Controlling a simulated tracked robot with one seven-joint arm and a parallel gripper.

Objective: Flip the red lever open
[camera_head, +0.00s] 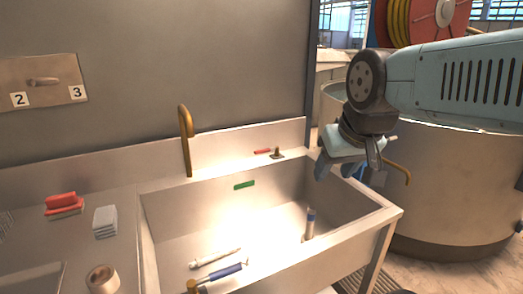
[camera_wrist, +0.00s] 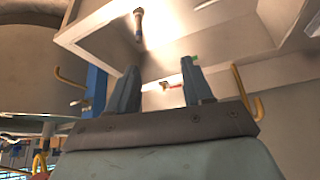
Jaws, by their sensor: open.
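The red lever (camera_head: 262,151) is small and sits with a dark fitting (camera_head: 277,154) on the back ledge of the sink, right of the tap. In the wrist view the red lever (camera_wrist: 175,86) shows small, between my two fingers. My gripper (camera_head: 346,168) is open and empty, over the right end of the sink and to the right of the lever. In the wrist view, my gripper (camera_wrist: 161,70) has its fingers apart with nothing held. The gripper does not touch the lever.
The sink (camera_head: 385,217) holds a white tube (camera_head: 215,258), a blue-handled tool (camera_head: 225,272) and an upright cylinder (camera_head: 310,224). A brass tap (camera_head: 186,145) rises left of the lever. Red sponges (camera_head: 62,201) and tape (camera_head: 102,279) lie at left. A large round tank (camera_head: 450,200) stands at right.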

